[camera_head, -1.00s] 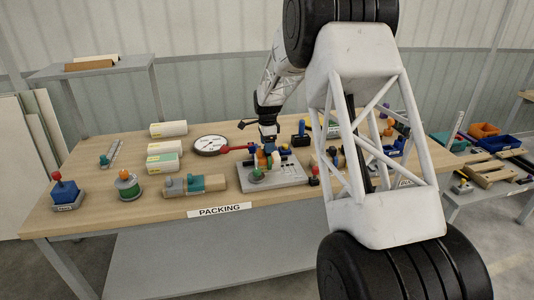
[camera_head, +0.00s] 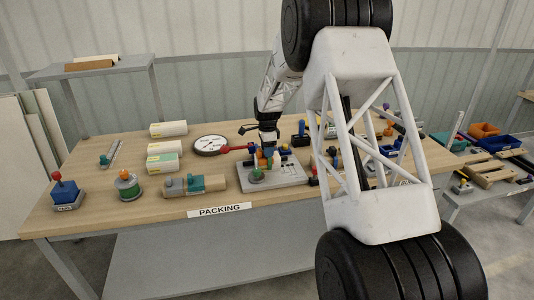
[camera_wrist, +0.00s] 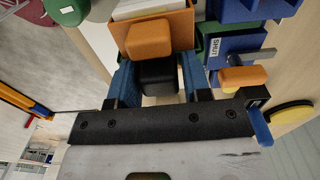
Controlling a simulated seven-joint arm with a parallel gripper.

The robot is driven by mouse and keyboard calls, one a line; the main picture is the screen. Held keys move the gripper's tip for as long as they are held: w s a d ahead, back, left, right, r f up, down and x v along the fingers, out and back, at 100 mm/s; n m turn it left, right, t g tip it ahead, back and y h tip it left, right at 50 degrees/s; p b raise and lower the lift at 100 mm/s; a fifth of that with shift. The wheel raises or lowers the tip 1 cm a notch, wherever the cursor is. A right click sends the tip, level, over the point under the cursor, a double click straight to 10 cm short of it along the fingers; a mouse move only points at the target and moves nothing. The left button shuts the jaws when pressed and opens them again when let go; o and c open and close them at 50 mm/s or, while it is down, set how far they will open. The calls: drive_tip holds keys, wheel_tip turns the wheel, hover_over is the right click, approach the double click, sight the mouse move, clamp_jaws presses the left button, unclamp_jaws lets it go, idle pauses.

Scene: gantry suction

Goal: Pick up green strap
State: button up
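My gripper (camera_head: 266,150) is over the grey fixture plate (camera_head: 288,181) near the middle of the bench. In the wrist view its two blue fingers (camera_wrist: 158,84) stand apart, with a black block (camera_wrist: 158,76) and an orange block (camera_wrist: 149,39) between and just beyond them. The gripper looks open; whether the fingers touch the black block is unclear. I cannot single out a green strap for certain. A spool with a green band (camera_head: 129,189) stands at the bench's left. A green round knob (camera_head: 257,175) is on the fixture, below the gripper.
A dial gauge (camera_head: 210,145) and a red-handled part (camera_head: 236,149) lie just left of the gripper. A teal-and-tan clamp block (camera_head: 194,185) and pale rolls (camera_head: 168,129) are further left. A blue box marked SHUT (camera_wrist: 233,47) is close to my right finger in the wrist view.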

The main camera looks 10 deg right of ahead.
drive_tip(key=c, duration=0.6)
drive_tip(key=shift+o, duration=0.2)
drive_tip(key=shift+r, duration=0.1)
drive_tip(key=shift+r, duration=4.95)
drive_tip(key=shift+d, duration=0.15)
drive_tip(key=s+d+f, duration=0.1)
drive_tip(key=s+d, duration=0.1)
drive_tip(key=d, duration=2)
drive_tip(key=shift+d+f, duration=0.15)
